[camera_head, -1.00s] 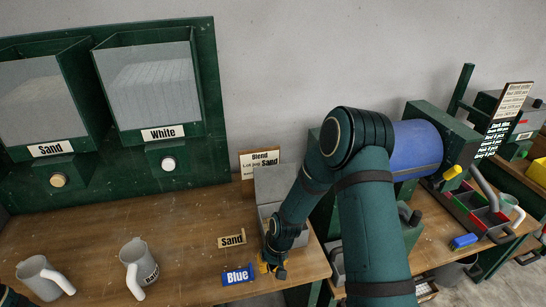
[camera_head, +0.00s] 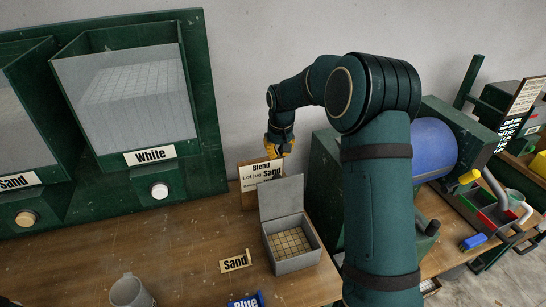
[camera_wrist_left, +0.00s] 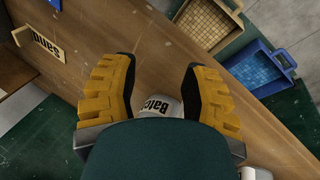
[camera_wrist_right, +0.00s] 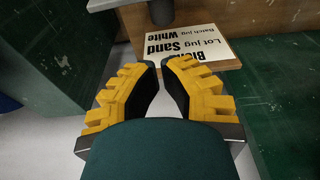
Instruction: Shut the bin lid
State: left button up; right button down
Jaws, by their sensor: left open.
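The grey bin (camera_head: 292,262) stands on the wooden bench with a tile grid inside. Its lid (camera_head: 281,198) stands upright at the bin's back edge. My right gripper (camera_head: 280,152) is above and beyond the lid in the head view, pointing down at the sign's top right corner. In the right wrist view (camera_wrist_right: 162,68) its fingertips are close together with a narrow gap, and nothing is clearly held. My left gripper (camera_wrist_left: 155,75) is out of the head view. In its wrist view it is open above a jug (camera_wrist_left: 158,105) labelled "Batch".
A "Blend" sign (camera_head: 255,190) stands behind the bin. A "Sand" plate (camera_head: 236,262), a "Blue" plate (camera_head: 246,300) and a grey jug (camera_head: 130,293) are left of the bin. The blue drum (camera_head: 432,150) machine stands to the right. The bench before the "White" hopper (camera_head: 125,100) is mostly clear.

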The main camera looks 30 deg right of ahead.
jog(key=f, duration=0.6)
jog(key=w+f, duration=0.1)
jog(key=f, duration=0.2)
jog(key=shift+w+d, duration=0.1)
jog(key=shift+d, duration=0.1)
